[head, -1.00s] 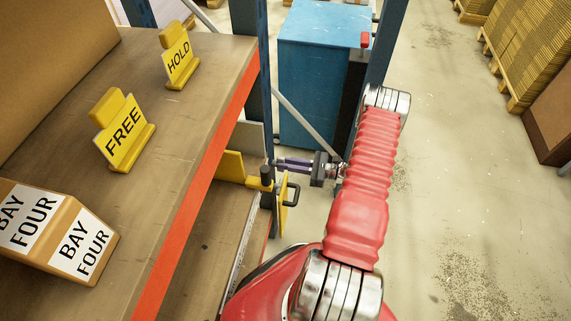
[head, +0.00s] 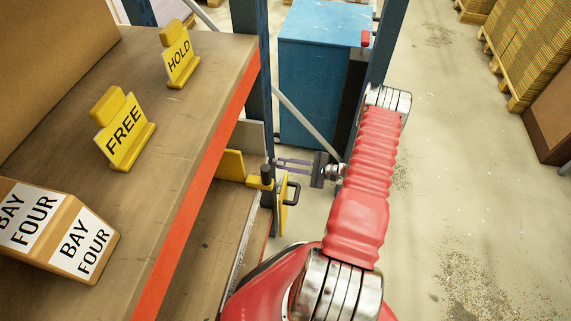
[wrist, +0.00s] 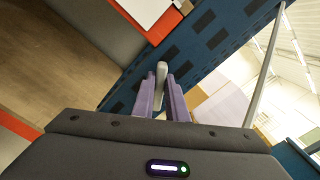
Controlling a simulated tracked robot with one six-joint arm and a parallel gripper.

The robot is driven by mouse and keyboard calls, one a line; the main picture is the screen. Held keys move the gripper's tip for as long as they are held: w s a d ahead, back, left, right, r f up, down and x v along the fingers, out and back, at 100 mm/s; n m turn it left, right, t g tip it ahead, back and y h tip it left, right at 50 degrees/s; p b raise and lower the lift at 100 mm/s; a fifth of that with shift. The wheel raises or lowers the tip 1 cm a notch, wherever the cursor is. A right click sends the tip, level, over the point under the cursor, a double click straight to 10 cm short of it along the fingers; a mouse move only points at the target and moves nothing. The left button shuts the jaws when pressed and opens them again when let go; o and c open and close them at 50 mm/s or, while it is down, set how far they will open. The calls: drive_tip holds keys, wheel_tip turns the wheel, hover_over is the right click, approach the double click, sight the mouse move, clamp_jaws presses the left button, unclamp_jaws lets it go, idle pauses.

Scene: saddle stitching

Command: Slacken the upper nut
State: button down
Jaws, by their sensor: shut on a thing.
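My gripper (head: 277,162) reaches left from the end of my red arm to the blue rack upright (head: 258,110). In the wrist view its purple fingers (wrist: 162,80) are closed on a narrow, pale grey piece at the face of the blue upright (wrist: 205,42). I take this piece to be the upper nut (wrist: 162,68); its far end shows just past the fingertips and the rest is hidden between them. Below the gripper in the head view, a yellow bracket (head: 281,212) with a dark handle (head: 293,190) sits at the upright. A dark knob (head: 266,173) is close under the fingertips.
A wooden shelf (head: 190,115) with an orange edge fills the left, bearing yellow FREE (head: 127,135) and HOLD (head: 179,60) signs and a BAY FOUR box (head: 75,240). A blue cabinet (head: 315,60) stands behind the gripper.

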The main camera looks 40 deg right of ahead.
drive_tip(key=n, duration=0.6)
drive_tip(key=shift+s+a+f, duration=0.25)
drive_tip(key=shift+f, duration=0.15)
drive_tip(key=n, duration=0.6)
drive_tip(key=shift+a+f+n, duration=0.1)
drive_tip(key=shift+f+n, duration=0.3)
drive_tip(key=c, duration=1.8)
unclamp_jaws()
drive_tip(key=shift+r, duration=0.1)
drive_tip(key=shift+o, duration=0.2)
drive_tip(key=v, duration=1.4)
